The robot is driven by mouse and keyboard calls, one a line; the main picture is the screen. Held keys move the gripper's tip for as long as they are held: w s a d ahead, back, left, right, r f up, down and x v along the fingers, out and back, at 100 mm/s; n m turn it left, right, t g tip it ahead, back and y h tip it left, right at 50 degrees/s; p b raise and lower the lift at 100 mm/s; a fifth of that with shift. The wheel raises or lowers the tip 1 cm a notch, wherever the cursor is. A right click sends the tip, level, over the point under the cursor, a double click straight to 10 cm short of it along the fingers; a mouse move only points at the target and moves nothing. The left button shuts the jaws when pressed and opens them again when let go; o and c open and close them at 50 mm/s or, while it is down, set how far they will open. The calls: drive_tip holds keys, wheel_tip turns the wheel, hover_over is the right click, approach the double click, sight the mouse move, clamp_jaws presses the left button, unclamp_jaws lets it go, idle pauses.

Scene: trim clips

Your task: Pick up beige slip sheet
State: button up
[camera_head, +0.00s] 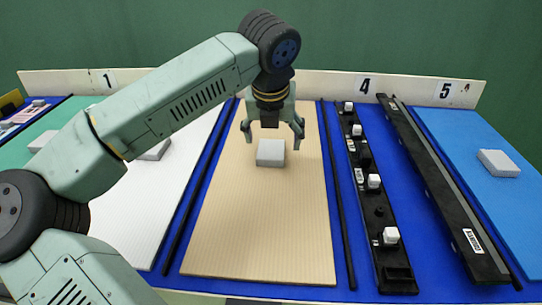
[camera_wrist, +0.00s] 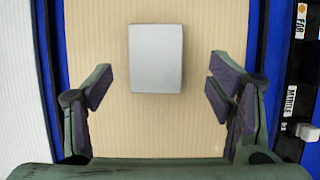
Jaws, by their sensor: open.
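The beige slip sheet (camera_head: 262,225) lies flat on the blue table, between two thin black rails, and looks finely ribbed. It fills the middle of the wrist view (camera_wrist: 200,125). A grey-white block (camera_head: 270,153) rests on the sheet toward its far half. It shows in the wrist view (camera_wrist: 156,58) at the top centre, beyond the fingertips. My gripper (camera_head: 272,128) is above the far half of the sheet with its fingers spread wide. In the wrist view my gripper (camera_wrist: 159,88) is open and empty. The sheet's far edge is partly hidden behind my gripper.
A white sheet (camera_head: 150,215) lies left of the beige one, partly behind my arm, with a grey block (camera_head: 155,150) on it. Black trim strips (camera_head: 375,190) with white clips stand to the right. A blue sheet (camera_head: 475,160) with a white block (camera_head: 498,163) lies far right. A numbered white board (camera_head: 330,85) runs along the back.

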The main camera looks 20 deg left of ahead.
sight(271, 149)
drive_tip(key=x, duration=0.4)
drive_tip(key=shift+s+a, duration=0.1)
drive_tip(key=shift+a, duration=0.15)
drive_tip(key=shift+c, duration=0.4)
drive_tip(key=c, duration=1.3)
